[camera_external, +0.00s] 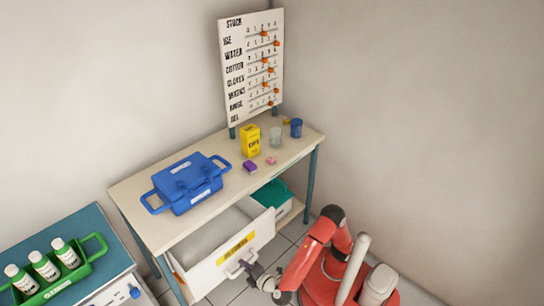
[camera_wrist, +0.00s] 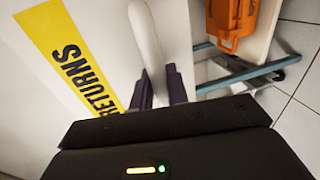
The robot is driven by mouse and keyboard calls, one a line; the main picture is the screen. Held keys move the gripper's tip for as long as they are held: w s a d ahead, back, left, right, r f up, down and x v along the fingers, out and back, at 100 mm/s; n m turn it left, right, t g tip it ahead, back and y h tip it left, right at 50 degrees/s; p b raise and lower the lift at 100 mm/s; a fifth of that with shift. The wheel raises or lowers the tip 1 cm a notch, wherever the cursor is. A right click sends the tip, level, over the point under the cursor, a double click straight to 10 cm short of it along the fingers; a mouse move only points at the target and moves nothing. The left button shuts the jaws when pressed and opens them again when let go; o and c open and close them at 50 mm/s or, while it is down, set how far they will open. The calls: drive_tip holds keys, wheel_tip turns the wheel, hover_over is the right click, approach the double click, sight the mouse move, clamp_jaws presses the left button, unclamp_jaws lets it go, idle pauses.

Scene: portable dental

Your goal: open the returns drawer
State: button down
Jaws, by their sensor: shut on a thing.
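The returns drawer (camera_external: 207,275) is a white drawer under the bench, standing pulled out with its inside partly showing. Its front bears a yellow label (camera_external: 237,245); the label reads RETURNS in the wrist view (camera_wrist: 72,62). A white bar handle (camera_external: 236,269) is on the front, and it also shows in the wrist view (camera_wrist: 147,38). My gripper (camera_external: 253,265) is at the handle. In the wrist view its dark fingers (camera_wrist: 160,88) stand on both sides of the handle, shut on it. The handle's near end is hidden by the gripper.
The bench top (camera_external: 140,195) holds a blue case (camera_external: 188,184), a yellow box (camera_external: 250,141) and small cups. A teal bin (camera_external: 272,193) sits on the lower shelf beside the drawer. A cabinet with a green bottle carrier (camera_external: 57,283) stands at left. An orange object (camera_wrist: 232,22) shows in the wrist view.

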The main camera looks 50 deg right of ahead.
drive_tip(key=f+b+v, duration=0.1)
drive_tip(key=v, duration=0.7)
drive_tip(key=shift+s+f, duration=0.35)
drive_tip(key=shift+f, duration=0.05)
drive_tip(key=c, duration=1.5)
unclamp_jaws()
drive_tip(key=shift+o, duration=0.2)
drive_tip(key=p+v, duration=0.1)
drive_tip(key=v, duration=0.6)
drive_tip(key=shift+s, duration=0.35)
drive_tip(key=shift+r, duration=0.1)
